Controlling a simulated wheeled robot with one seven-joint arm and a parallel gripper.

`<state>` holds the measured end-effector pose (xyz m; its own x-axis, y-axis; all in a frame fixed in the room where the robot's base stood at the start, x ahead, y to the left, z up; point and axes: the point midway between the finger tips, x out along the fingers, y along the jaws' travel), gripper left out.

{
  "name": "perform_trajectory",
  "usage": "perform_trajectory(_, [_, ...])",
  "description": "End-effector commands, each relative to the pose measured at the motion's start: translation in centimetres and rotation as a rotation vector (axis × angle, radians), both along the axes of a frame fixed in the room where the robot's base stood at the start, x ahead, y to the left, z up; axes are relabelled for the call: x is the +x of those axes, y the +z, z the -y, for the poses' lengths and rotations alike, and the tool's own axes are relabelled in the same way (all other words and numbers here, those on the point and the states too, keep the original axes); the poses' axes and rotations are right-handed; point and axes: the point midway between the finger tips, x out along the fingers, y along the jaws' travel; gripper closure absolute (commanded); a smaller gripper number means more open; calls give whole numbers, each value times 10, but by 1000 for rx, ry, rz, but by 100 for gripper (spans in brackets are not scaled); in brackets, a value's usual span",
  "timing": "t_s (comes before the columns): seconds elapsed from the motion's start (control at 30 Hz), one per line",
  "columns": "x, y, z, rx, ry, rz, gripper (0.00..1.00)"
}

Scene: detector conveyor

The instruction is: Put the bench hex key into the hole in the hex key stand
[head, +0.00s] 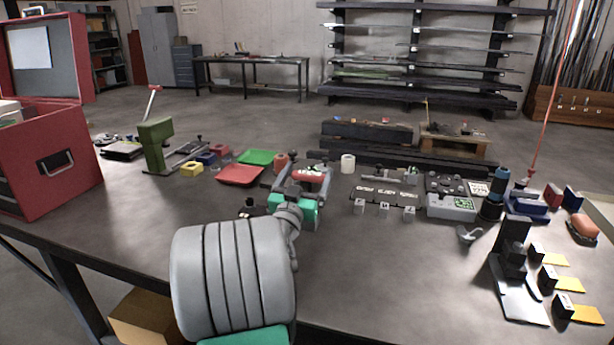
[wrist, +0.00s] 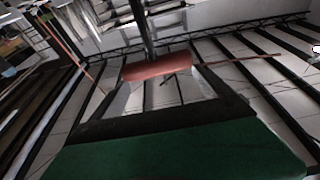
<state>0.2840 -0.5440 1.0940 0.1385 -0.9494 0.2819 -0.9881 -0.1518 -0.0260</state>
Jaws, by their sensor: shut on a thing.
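The bench hex key (head: 310,171) shows as a red handle between the fingers of my gripper (head: 311,175), above the middle of the bench. In the wrist view, the red handle (wrist: 156,69) lies across between the two fingertips, and a dark shaft runs from it toward the top edge. My gripper is shut on the handle. The shaft's tip is not clear in either view. I cannot clearly pick out the hex key stand or its hole; my arm and gripper hide part of the bench.
A red toolbox (head: 50,160) stands at the left. A green clamp-like post (head: 156,146) and red tray (head: 240,175) lie left of my gripper. A white cylinder (head: 348,163), small grey blocks (head: 384,209) and a dark stand (head: 512,245) are to the right.

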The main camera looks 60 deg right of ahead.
Motion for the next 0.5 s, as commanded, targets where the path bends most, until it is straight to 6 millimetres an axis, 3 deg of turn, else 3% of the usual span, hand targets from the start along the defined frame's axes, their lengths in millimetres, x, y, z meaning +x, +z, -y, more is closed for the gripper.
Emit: perform_trajectory(0.5, [0, -12, 0, -1, 0, -1, 83])
